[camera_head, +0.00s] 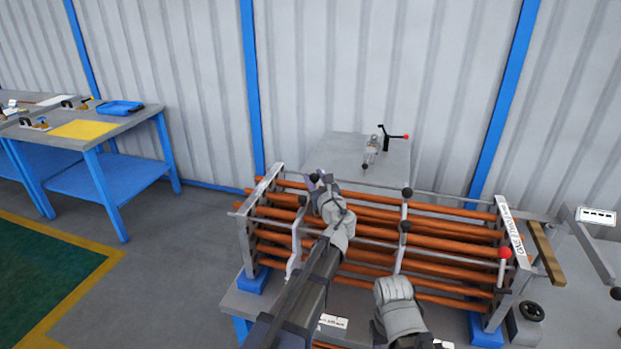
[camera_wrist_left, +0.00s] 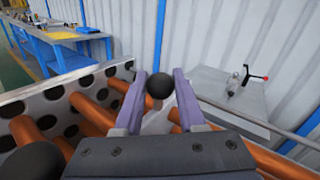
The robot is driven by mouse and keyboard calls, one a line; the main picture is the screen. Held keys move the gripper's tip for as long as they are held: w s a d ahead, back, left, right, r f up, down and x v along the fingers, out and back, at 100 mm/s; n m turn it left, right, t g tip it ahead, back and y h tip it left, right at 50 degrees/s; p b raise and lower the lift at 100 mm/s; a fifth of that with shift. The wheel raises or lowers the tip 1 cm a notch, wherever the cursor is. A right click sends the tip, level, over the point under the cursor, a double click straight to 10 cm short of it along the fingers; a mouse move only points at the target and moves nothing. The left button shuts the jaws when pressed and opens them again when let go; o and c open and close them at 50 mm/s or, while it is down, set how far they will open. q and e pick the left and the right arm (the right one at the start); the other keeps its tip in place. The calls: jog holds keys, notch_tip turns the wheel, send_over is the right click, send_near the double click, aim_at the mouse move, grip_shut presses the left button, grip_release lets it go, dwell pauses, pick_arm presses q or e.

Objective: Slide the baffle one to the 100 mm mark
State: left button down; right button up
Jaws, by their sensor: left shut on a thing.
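My left gripper (camera_head: 319,181) is at the back left of the tube rack. In the left wrist view, its two fingers (camera_wrist_left: 160,92) are on either side of a black knob (camera_wrist_left: 158,86). Grey baffle plate shows below this knob (camera_wrist_left: 156,120). The left baffle (camera_head: 294,262), which I take as baffle one, stands near the left end plate, with a black knob (camera_head: 302,200) at its front. My forearm and wrist hide part of it. A second baffle (camera_head: 402,242) with two black knobs stands near mid-rack. I cannot read any 100 mm mark.
Orange tubes (camera_head: 455,243) run between the left end plate (camera_head: 262,203) and the right end plate (camera_head: 514,243). A red-knobbed lever (camera_head: 504,254) is at the right. A grey table (camera_head: 343,148) with a clamp stands behind. A blue workbench (camera_head: 118,120) is far left.

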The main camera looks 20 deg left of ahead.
pick_arm(q)
jog(key=d, duration=0.9)
jog(key=shift+s, duration=0.15)
jog(key=c, duration=0.5)
grip_release()
